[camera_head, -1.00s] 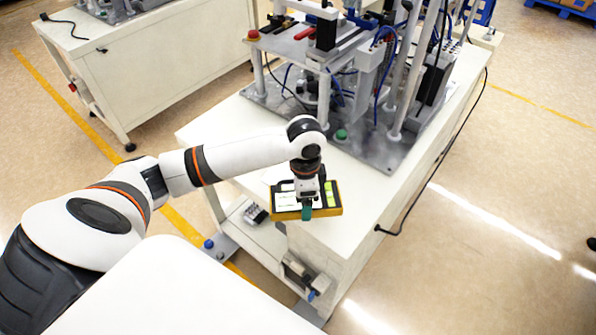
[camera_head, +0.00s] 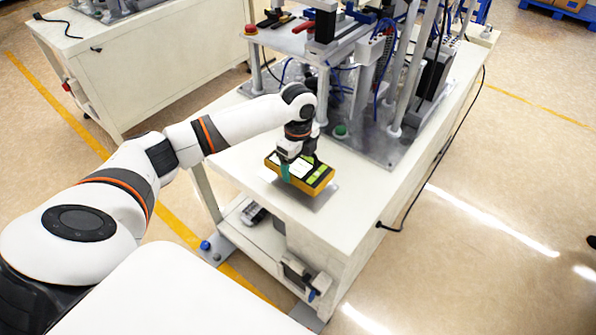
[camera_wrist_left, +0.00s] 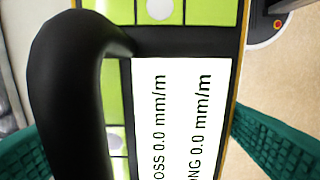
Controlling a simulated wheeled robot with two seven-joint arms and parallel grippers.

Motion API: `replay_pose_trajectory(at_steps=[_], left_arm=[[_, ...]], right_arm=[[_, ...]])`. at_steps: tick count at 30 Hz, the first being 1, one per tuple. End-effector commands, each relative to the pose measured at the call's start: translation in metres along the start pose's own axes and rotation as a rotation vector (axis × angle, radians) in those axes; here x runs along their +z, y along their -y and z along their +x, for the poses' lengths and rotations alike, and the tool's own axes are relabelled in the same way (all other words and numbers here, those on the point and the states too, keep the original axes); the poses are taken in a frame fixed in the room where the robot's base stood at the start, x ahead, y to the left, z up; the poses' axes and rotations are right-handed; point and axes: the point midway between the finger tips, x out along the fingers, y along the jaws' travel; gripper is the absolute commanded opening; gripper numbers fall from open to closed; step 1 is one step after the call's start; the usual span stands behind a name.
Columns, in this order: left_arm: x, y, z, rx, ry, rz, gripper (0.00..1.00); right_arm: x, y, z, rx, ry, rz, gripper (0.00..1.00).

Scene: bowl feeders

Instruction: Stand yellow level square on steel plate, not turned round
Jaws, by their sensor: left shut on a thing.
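The yellow level (camera_head: 318,184) has a black handle, a white display and green panels on top. It is over the small grey steel plate (camera_head: 318,200) on the white bench; part of the plate shows at its near side. I cannot tell whether the level touches the plate. Its long side runs down to the right in the head view. My left gripper (camera_head: 299,166) is shut on the level from above. In the left wrist view the green fingers flank the level's display (camera_wrist_left: 180,120), which reads 0.0 mm/m twice, and its handle (camera_wrist_left: 65,80). My right gripper is out of view.
A machine on a grey base plate (camera_head: 385,150) with posts, cables and a green button (camera_head: 341,131) stands behind the level. The bench top (camera_head: 265,190) is clear to the left and front. A lower shelf (camera_head: 240,217) holds a dark device.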

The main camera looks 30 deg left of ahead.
Motion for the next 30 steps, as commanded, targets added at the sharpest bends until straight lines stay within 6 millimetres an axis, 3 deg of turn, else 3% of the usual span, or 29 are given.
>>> replay_pose_trajectory(at_steps=[9,20,21,24,30], left_arm=[[0.000,0.000,0.035,0.001,0.000,0.000,0.44],[0.000,0.000,0.040,0.002,-0.001,-0.001,0.44],[0.000,0.000,0.041,0.001,-0.001,0.000,0.88],[0.000,0.000,0.040,0.001,-0.001,0.000,1.00],[0.000,0.000,0.040,0.001,-0.001,0.000,1.00]], right_arm=[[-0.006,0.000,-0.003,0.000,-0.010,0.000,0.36],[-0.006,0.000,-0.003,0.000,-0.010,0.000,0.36],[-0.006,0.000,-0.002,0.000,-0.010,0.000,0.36],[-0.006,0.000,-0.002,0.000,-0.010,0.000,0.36],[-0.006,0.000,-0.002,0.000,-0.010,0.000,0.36]])
